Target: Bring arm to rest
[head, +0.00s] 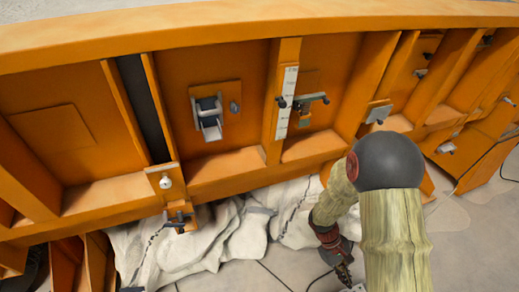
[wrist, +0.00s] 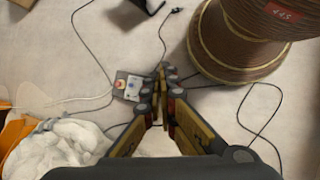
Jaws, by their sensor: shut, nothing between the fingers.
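My arm comes up from the bottom right in the head view, bends at a dark ball-like elbow, and points down. My gripper (head: 345,275) hangs low in front of the orange sandbed (head: 215,60), near the floor area at the bottom. In the wrist view my gripper (wrist: 161,80) shows from behind, its fingertips together with nothing between them. I cannot tell the height of the fingertips above the floor.
White crumpled cloth or sacks (head: 220,235) lie under the sandbed, also at lower left in the wrist view (wrist: 65,145). A brown cable drum (wrist: 235,45) stands at upper right there. Loose black cables (wrist: 255,120) cross the pale floor. Latches and brackets (head: 207,118) stick out from the orange wall.

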